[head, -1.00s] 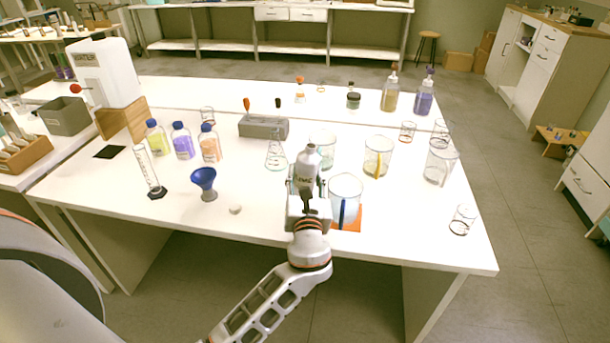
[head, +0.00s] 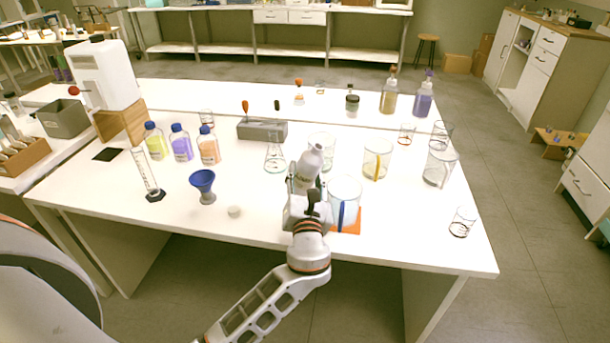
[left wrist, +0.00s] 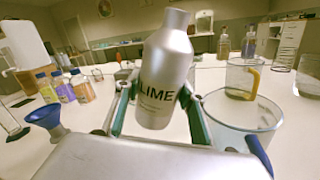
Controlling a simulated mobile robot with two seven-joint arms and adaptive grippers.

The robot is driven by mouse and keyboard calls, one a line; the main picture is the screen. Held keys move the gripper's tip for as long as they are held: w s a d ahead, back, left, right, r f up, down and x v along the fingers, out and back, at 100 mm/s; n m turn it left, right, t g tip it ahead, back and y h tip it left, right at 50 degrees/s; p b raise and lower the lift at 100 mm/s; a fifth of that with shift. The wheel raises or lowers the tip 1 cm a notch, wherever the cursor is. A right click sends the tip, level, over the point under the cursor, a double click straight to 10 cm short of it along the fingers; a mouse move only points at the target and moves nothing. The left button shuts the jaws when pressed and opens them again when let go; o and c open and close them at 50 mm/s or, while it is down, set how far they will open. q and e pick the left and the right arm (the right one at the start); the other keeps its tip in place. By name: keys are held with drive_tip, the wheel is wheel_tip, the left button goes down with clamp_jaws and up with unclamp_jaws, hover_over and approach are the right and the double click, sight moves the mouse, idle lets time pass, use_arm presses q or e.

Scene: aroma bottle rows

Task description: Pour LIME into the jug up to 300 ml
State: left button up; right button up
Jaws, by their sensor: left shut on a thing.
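The silver bottle labelled LIME (left wrist: 165,70) is held in my left gripper (left wrist: 157,105), which is shut on it. In the head view the bottle (head: 308,166) leans a little to the right, its neck toward the jug, above the table. The clear jug with a blue handle (head: 344,192) stands on an orange mat (head: 357,217) just right of my left gripper (head: 305,190). In the left wrist view the jug (left wrist: 235,118) is right of the bottle. I see no liquid stream, and cannot read the jug's level. My right gripper is not in view.
A jug with a yellow handle (head: 378,158) and other glassware stand behind and to the right. A blue funnel (head: 203,181), a small white cap-like thing (head: 235,211) and several coloured bottles (head: 181,145) are to the left. The table's front edge is close to my arm.

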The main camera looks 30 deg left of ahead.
use_arm(q)
drive_tip(key=shift+r, duration=0.3)
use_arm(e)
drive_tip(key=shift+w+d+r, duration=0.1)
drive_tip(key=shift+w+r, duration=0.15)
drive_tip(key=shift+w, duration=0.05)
use_arm(q)
drive_tip(key=shift+r+m, duration=0.15)
drive_tip(key=shift+m, duration=0.25)
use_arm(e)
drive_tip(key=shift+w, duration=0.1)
use_arm(q)
drive_tip(key=shift+d+r, duration=0.1)
drive_tip(key=shift+r, duration=0.05)
drive_tip(key=shift+r+m, duration=0.1)
drive_tip(key=shift+m, duration=0.2)
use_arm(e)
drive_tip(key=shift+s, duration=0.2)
use_arm(q)
drive_tip(key=shift+r+t, duration=0.15)
drive_tip(key=shift+t, duration=0.15)
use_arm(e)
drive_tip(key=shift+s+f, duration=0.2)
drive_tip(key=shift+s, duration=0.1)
use_arm(q)
drive_tip(key=shift+w+d+m, duration=0.1)
drive_tip(key=shift+d+m, duration=0.05)
drive_tip(key=shift+m, duration=0.45)
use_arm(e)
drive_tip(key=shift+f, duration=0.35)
